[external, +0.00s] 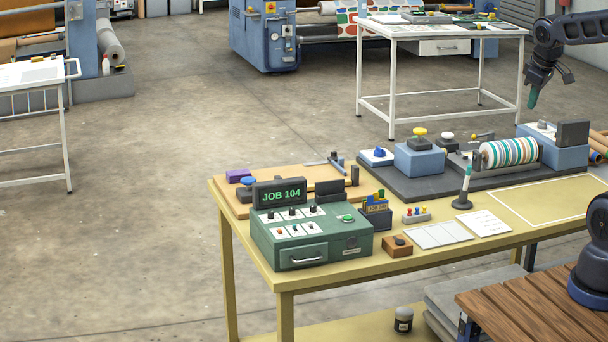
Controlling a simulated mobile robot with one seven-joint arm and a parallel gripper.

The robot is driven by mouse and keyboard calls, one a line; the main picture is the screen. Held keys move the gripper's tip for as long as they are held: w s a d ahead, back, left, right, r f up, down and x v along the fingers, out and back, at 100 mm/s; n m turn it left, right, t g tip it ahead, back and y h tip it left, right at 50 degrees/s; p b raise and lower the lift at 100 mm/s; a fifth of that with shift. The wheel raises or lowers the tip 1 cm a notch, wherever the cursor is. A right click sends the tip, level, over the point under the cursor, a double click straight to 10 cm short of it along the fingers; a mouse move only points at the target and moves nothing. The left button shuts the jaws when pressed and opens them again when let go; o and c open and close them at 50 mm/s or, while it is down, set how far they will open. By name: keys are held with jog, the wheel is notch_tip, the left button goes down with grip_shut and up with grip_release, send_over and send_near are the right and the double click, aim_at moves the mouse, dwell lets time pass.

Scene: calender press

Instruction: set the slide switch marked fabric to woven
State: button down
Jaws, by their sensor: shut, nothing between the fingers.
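A green control box (288,256) stands on the yellow table with a "JOB 104" display (281,195) on top. Its white panels carry several small black knobs and coloured controls (293,229). The labels are too small to read, so I cannot tell which control, if any, is the fabric slide switch, or its setting. My gripper (533,98) hangs at the upper right, pointing down, shut and empty. In the picture it is well up and right of the green box, touching nothing.
Between them stand a blue block with a yellow knob (419,157), a striped roller (509,152) and an upright pen in a stand (465,187). A card holder (376,215) stands right of the green box. A white-framed table (441,33) stands behind.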

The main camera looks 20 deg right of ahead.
jog(key=w+a+f+n, duration=0.2)
jog(key=w+a+n, duration=0.3)
jog(key=a, duration=0.5)
jog(key=w+a+f+n, duration=0.1)
jog(key=w+a+n, duration=0.4)
jog(key=a, duration=0.5)
jog(key=w+a+f+n, duration=0.2)
jog(key=w+a+n, duration=0.35)
jog(key=a, duration=0.45)
jog(key=s+a+f+n, duration=0.3)
jog(key=a+f+n, duration=0.1)
jog(key=a, duration=0.6)
jog(key=s+a+f+n, duration=0.3)
jog(key=a+f+n, duration=0.2)
jog(key=a, duration=0.6)
jog(key=s+a+f+n, duration=0.3)
jog(key=a+f, duration=0.4)
jog(key=a, duration=0.4)
jog(key=shift+f+n, duration=0.4)
jog(key=shift+n, duration=0.45)
send_near(282, 236)
notch_tip(282, 236, down, 5)
jog(key=s, duration=0.2)
jog(key=w, duration=0.1)
jog(key=w+f, duration=0.1)
jog(key=w, duration=0.1)
jog(key=shift+d, duration=0.1)
jog(key=shift+w, duration=0.6)
